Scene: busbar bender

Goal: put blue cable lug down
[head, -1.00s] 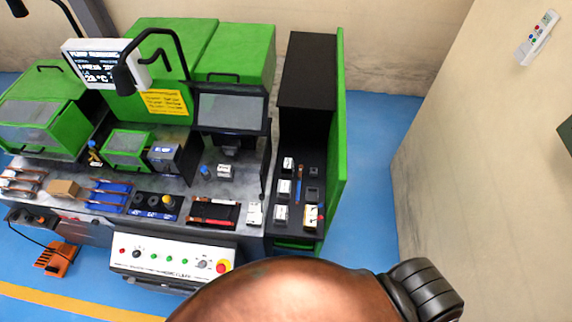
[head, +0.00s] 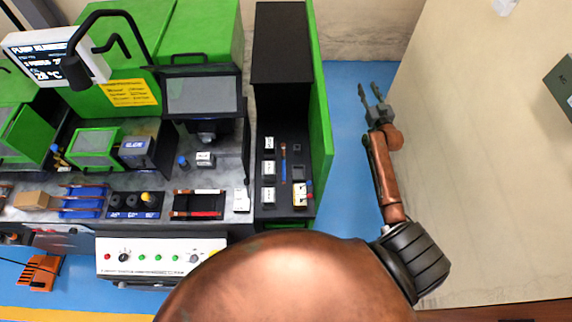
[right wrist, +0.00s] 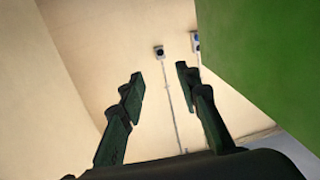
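My right gripper (head: 369,91) is in the head view, out over the blue floor between the green side panel and the wall. Its fingers are spread and nothing is between them, as the right wrist view (right wrist: 160,84) also shows. A narrow copper-coloured strip with a blue lower part (head: 283,167) lies on the black side shelf (head: 270,214). A small blue piece (head: 183,161) stands on the grey worktop. I cannot tell which of these, if either, is the blue cable lug. My left gripper is not in view.
The green side panel (head: 319,120) stands between the shelf and my right gripper. A beige wall (head: 480,150) rises to the right. The shelf bears several white labels and a red-and-white item (head: 301,194). Blue trays (head: 84,202) and a control panel (head: 160,257) are at left.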

